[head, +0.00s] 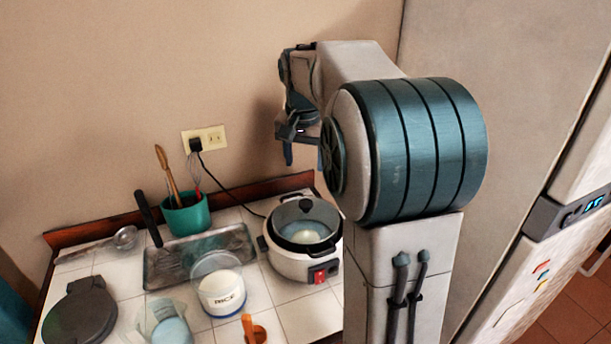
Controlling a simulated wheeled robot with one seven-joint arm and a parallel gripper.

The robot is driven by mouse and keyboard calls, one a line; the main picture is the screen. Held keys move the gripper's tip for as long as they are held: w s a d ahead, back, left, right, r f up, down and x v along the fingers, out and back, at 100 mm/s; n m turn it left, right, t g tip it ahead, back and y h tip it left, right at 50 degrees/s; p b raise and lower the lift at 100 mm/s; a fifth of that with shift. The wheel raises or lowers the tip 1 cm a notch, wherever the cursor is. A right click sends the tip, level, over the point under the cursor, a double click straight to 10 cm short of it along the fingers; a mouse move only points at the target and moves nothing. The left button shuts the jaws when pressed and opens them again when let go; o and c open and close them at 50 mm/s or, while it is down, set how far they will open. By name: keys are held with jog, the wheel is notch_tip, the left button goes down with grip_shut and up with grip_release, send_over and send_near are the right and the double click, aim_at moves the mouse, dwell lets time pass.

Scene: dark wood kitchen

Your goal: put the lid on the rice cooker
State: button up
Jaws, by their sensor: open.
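The white rice cooker (291,266) stands on the tiled counter near the wall, with a red switch on its front. A dark inner rim and something pale inside it show from above. My arm partly hides the gripper's right side.
A clear RICE container (222,299), a measuring jug (166,326), an orange item (252,331) and a dark round object (80,311) stand in front and left. A tray (200,257) and green utensil pot (186,216) are left of the cooker. A cord (225,188) runs to the wall outlet.

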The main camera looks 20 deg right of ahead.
jog(key=s+a+f+n, duration=0.2)
jog(key=s+a, duration=0.1)
jog(key=s, duration=0.4)
jog(key=s+a+f+n+t, duration=0.1)
jog(key=s+a+f+n, duration=0.2)
jog(key=s, duration=0.5)
jog(key=s+a+f+n+t, duration=0.1)
jog(key=s+a+f+n, duration=0.1)
jog(key=s, duration=0.6)
jog(key=shift+s+a+f+y, duration=0.15)
jog(key=shift+a+f+y, duration=0.2)
jog(key=shift+a, duration=0.55)
jog(key=shift+r, duration=0.1)
jog(key=c, duration=0.3)
jog(key=shift+s+d, duration=0.1)
jog(key=shift+c, duration=0.4)
